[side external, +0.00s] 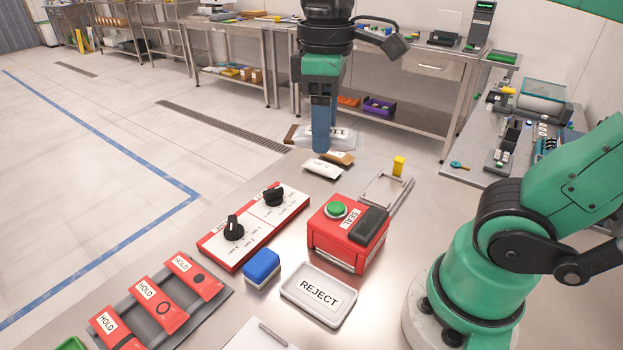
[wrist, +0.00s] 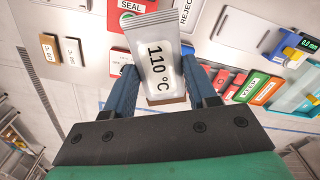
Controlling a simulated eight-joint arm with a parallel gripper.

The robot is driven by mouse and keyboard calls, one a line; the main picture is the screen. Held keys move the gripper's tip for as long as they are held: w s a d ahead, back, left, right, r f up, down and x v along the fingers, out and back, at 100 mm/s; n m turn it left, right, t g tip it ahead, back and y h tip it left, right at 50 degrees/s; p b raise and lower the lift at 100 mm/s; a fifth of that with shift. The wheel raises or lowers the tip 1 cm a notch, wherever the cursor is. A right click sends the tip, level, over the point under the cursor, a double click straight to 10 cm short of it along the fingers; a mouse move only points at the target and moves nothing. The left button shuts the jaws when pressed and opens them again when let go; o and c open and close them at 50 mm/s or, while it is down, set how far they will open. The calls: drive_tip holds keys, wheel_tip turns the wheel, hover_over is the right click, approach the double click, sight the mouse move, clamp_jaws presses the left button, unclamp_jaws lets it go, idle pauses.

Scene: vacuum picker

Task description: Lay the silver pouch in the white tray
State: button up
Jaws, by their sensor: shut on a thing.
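The silver pouch (wrist: 160,62), labelled "110 °C", is between the two blue fingers of my gripper (wrist: 166,95) in the wrist view. My gripper (side external: 321,145) is shut on it. In the side view the pouch (side external: 346,140) shows partly behind the fingers, held at the far end of the steel table. The fingers hide its middle. The white tray (side external: 289,292), with a "REJECT" label inside, lies at the front of the table, well away from my gripper. No pouch lies in it.
Two small packets (side external: 322,168) lie just below my gripper. A red seal box (side external: 345,233) with a green button stands behind the tray. A blue block (side external: 262,266) and a red dial panel (side external: 254,227) lie to the left. A grey rack holds red HOLD pouches (side external: 155,303).

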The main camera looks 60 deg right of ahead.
drive_tip(key=s+a+m, duration=0.3)
drive_tip(key=a+m, duration=0.2)
drive_tip(key=f, duration=2)
drive_tip(key=shift+s+a+f, duration=0.1)
drive_tip(key=shift+a+f, duration=0.1)
drive_tip(key=o, duration=1.2)
drive_tip(key=shift+o, duration=0.2)
drive_tip(key=shift+r, duration=0.15)
wheel_tip(320, 180, up, 12)
drive_tip(key=f, duration=0.1)
drive_tip(key=w+d+t, duration=0.6)
drive_tip(key=w+t, duration=0.1)
drive_tip(key=shift+w+d+r, duration=0.2)
drive_tip(key=shift+w+d, duration=0.05)
